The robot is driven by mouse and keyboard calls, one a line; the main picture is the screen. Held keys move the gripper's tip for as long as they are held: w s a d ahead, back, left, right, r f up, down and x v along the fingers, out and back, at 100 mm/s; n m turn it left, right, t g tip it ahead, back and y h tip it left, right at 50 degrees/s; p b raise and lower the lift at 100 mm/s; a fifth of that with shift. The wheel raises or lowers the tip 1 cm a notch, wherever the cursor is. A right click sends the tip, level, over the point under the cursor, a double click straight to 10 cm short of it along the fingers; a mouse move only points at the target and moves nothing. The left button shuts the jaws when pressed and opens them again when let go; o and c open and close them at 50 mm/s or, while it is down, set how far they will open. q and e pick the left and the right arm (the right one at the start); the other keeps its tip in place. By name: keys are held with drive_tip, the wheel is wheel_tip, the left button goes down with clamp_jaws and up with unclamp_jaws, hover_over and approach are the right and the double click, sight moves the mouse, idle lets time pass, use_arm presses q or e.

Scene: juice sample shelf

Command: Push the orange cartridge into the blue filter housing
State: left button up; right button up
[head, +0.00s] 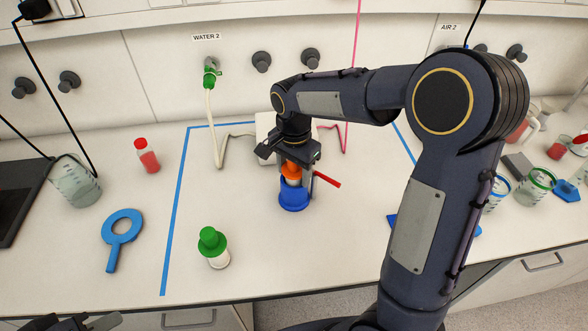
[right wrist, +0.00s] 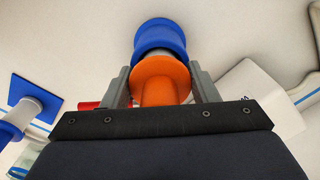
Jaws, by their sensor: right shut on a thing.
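The orange cartridge (head: 291,170) has an orange top and a pale lower body, and it stands roughly upright at the blue filter housing (head: 293,200). Its lower end is at the housing's mouth; how deep it sits I cannot tell. My right gripper (head: 291,174) points down from above and is shut on the cartridge's orange top. In the right wrist view the orange top (right wrist: 160,82) is between the two grey fingers, with the blue housing (right wrist: 160,38) directly beyond it. A small part of my left gripper (head: 72,323) shows at the bottom left edge; its fingers are unclear.
A red handle (head: 327,179) sticks out right of the housing. A white box (head: 268,127) is behind.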

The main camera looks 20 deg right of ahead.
drive_tip(key=shift+r+p, duration=0.25)
drive_tip(key=shift+p, duration=0.1)
drive_tip(key=shift+r+p, duration=1.95)
drive_tip(key=shift+r, duration=0.5)
drive_tip(key=shift+f+b, duration=1.9)
drive_tip(key=shift+f, duration=0.95)
drive_tip(key=shift+r, duration=0.1)
drive_tip(key=shift+r+p, duration=2.35)
drive_tip(key=shift+r, duration=0.4)
drive_tip(key=shift+f, duration=0.15)
